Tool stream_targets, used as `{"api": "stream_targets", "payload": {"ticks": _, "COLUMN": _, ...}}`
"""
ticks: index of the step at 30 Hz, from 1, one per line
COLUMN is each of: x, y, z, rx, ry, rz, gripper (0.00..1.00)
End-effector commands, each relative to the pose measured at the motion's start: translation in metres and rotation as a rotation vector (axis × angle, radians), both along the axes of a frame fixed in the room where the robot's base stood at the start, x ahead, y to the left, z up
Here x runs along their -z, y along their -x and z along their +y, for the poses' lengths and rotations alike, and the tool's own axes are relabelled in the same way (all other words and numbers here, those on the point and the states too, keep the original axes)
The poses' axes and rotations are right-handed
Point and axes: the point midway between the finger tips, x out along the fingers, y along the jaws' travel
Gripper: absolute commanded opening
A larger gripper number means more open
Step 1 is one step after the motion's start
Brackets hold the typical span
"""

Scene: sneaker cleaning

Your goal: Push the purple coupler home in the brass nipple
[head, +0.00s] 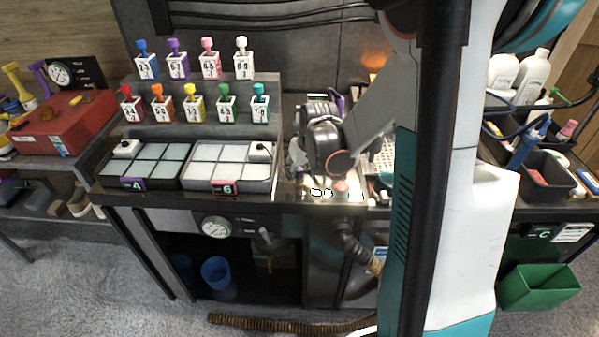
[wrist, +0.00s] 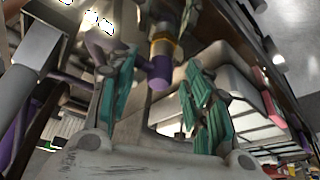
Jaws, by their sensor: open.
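In the wrist view my gripper (wrist: 158,100) is open, with its two teal-padded fingers apart. A purple coupler (wrist: 159,72) shows between and beyond the fingertips, with clear space on both sides of it. A brass-coloured band (wrist: 163,47) sits directly above the purple part, in line with it; I cannot tell whether this is the brass nipple or how deep the coupler sits. In the head view my gripper is at the bench behind my arm, and the coupler and nipple are not clearly visible.
Two trays of pale pads, a black one (head: 107,181) and another (head: 187,182), stand left of my arm. Numbered bottles line the steps behind. A pressure gauge (head: 215,227) is on the bench front. A purple bar (wrist: 15,125) stands left of my gripper.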

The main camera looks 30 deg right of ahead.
Motion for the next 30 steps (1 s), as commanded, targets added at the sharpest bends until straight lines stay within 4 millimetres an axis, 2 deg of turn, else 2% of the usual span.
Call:
{"api": "stream_targets", "payload": {"ticks": 12, "x": -0.06, "y": 0.026, "z": 0.003, "rx": 0.001, "ry": 0.0, "rz": 0.0, "gripper": 0.46}}
{"api": "stream_targets", "payload": {"ticks": 18, "x": -0.082, "y": 0.034, "z": 0.004, "rx": 0.001, "ry": 0.0, "rz": 0.0, "gripper": 0.46}}
{"api": "stream_targets", "payload": {"ticks": 24, "x": -0.092, "y": 0.038, "z": 0.005, "rx": 0.001, "ry": 0.0, "rz": 0.0, "gripper": 0.46}}
{"api": "stream_targets", "payload": {"ticks": 30, "x": -0.093, "y": 0.039, "z": 0.005, "rx": 0.001, "ry": 0.0, "rz": 0.0, "gripper": 0.46}}
